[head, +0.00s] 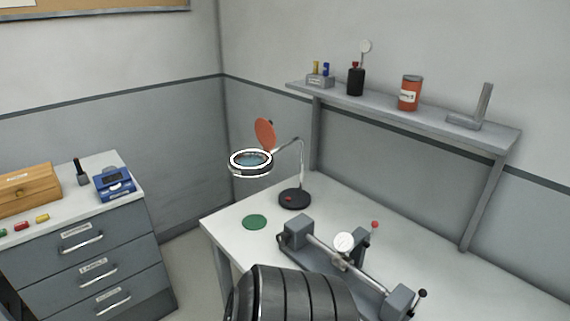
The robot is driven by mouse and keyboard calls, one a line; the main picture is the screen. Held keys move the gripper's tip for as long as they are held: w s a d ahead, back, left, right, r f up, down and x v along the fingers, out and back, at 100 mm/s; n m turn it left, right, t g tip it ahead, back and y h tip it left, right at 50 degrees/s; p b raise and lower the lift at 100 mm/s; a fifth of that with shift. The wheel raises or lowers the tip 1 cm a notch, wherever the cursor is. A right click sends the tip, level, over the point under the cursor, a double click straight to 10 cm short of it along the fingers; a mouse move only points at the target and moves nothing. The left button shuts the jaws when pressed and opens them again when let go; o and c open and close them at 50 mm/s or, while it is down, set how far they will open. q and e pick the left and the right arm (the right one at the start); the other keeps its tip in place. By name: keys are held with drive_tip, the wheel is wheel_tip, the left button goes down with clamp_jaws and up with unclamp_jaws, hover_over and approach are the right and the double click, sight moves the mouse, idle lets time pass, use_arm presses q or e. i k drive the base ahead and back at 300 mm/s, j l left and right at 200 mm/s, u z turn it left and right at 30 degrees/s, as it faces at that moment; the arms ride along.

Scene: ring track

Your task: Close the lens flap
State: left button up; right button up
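A magnifier lamp stands on the white workbench on a round black base (294,199). Its thin bent arm carries a ring-shaped lens head (251,162) with a white rim and bluish glass. The orange-red round lens flap (265,134) stands up, tilted open, at the far side of the lens head. The glass is uncovered. A dark ribbed part at the bottom centre looks like one of my own arm links. Neither of my grippers shows in the head view.
A bench device with a dial gauge (344,243) lies across the workbench (222,222) front. A green disc (255,222) lies below the lens. A raised shelf (420,122) holds several items behind. A drawer cabinet (80,262) stands left, with a floor gap between.

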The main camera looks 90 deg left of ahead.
sight(264, 129)
drive_tip(key=k+j+u, duration=0.1)
drive_tip(key=u, duration=2.65)
drive_tip(key=k+j, duration=0.05)
drive_tip(key=j, duration=0.05)
